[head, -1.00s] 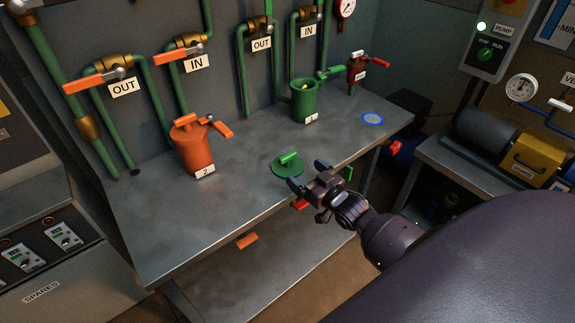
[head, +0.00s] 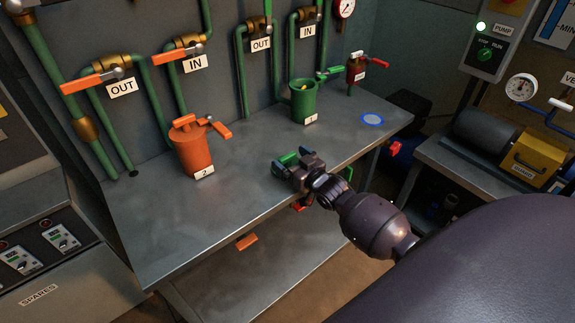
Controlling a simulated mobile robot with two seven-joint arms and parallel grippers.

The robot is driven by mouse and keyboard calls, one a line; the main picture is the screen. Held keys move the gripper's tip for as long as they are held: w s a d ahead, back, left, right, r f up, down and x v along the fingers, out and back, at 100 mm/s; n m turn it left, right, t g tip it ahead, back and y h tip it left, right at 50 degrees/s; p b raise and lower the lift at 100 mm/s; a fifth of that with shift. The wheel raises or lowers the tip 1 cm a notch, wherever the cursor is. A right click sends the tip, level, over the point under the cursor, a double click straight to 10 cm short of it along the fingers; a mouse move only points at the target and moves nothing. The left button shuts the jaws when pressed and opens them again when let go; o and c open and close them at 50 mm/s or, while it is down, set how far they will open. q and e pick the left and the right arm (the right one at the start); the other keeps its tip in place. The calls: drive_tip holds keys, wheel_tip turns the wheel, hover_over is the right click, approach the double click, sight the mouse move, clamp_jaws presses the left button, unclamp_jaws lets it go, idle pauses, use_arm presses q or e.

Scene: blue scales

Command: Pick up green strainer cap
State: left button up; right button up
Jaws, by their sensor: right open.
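The green strainer cap (head: 288,159) lies on the grey workbench (head: 180,240), near its front edge. Only part of its green handle shows; my right gripper hides most of the disc. My right gripper (head: 291,162) is open, right at the cap, with its fingers around or just above the handle. I cannot tell if they touch it. The green strainer body (head: 304,103) labelled 1 stands open at the back of the bench. My left gripper is not in view.
An orange strainer (head: 192,150) labelled 2 stands on the left of the bench. A small red valve (head: 356,70) and a blue ring (head: 372,120) are at the back right. Green pipes run up the wall. The front left of the bench is clear.

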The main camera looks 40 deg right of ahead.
drive_tip(key=c, duration=1.1)
drive_tip(key=shift+r, duration=0.1)
drive_tip(key=shift+c, duration=1)
